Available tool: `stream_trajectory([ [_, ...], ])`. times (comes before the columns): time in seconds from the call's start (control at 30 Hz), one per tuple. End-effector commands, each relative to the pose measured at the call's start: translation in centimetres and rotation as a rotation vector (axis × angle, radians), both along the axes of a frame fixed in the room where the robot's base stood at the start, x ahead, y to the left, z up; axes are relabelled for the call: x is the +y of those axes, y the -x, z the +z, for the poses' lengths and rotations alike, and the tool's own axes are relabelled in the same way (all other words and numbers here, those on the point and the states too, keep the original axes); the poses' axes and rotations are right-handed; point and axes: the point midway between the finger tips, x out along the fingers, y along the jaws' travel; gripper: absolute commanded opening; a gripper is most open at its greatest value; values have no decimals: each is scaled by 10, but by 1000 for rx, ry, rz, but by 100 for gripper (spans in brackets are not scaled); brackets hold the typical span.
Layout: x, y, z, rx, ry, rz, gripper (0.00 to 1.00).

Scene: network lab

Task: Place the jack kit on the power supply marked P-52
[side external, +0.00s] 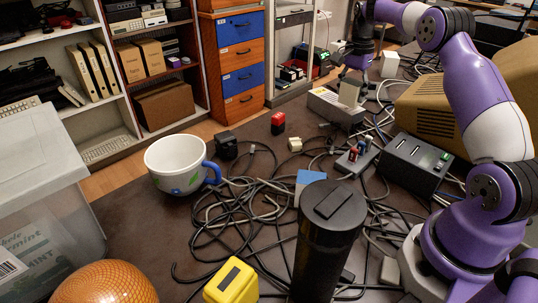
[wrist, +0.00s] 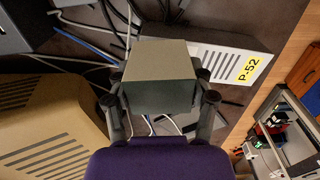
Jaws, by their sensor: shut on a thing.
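My gripper (wrist: 160,98) is shut on the jack kit (wrist: 155,92), a plain grey-beige box, with one finger on each side of it. In the side view my gripper (side external: 353,74) is small and far off, with the jack kit (side external: 349,93) below it. The power supply marked P-52 (wrist: 228,62) is a light grey slotted box with a yellow label at its right end. In the side view the jack kit appears at the top right part of this power supply (side external: 328,106). I cannot tell whether the two touch.
A large tan slotted case (wrist: 50,115) stands to the left in the wrist view. A dark box (side external: 415,163) and tangled cables (side external: 250,205) lie nearer the side camera. A small white box (side external: 389,64) stands behind. A table edge runs along the right of the wrist view.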

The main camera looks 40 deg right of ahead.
Motion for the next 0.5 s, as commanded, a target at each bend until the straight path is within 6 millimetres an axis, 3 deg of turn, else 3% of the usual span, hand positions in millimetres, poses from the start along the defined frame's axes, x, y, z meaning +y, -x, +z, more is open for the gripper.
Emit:
stream_trajectory([
  [0.13, 0, 0, -18, 0, 0, 0, 18],
  [0.5, 0, 0, -22, -1, 0, 0, 18],
])
